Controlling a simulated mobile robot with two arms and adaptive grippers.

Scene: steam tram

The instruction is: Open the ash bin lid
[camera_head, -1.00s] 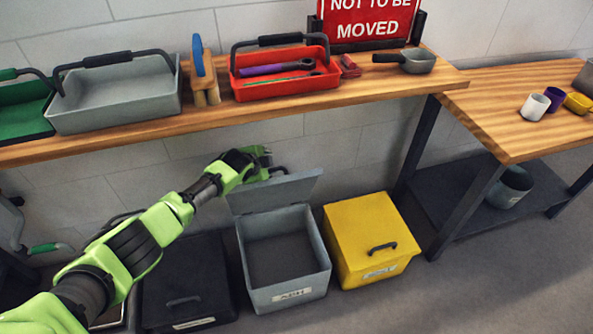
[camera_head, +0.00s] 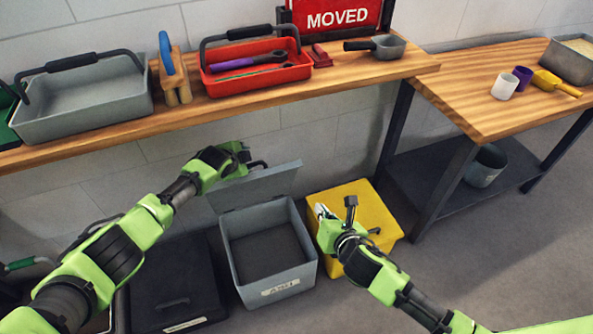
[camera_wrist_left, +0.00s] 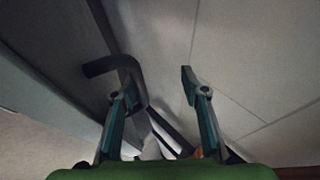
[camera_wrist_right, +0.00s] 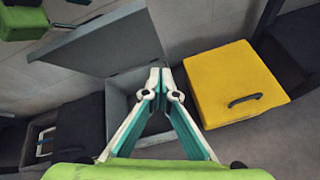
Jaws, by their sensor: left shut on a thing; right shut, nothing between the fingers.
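The grey ash bin (camera_head: 236,272) stands on the floor under the bench, with a label on its front and a dark, empty-looking inside. Its grey lid (camera_head: 262,188) is raised, tilted up at the back of the opening. My left gripper (camera_head: 243,158) is at the lid's upper edge, shut on the dark lid handle (camera_head: 259,165). In the left wrist view the bent handle (camera_wrist_left: 132,75) lies against one finger. My right gripper (camera_head: 322,212) is shut and empty, in front of the yellow bin. In the right wrist view the raised lid (camera_wrist_right: 105,42) is beyond its fingertips.
The closed yellow bin (camera_head: 350,195) is directly right of the ash bin. A closed black bin (camera_head: 170,285) is on its left. The wooden bench (camera_head: 130,128) runs above, holding a grey tray, a red tray (camera_head: 255,85) and a scoop (camera_head: 385,47). Floor is clear at right.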

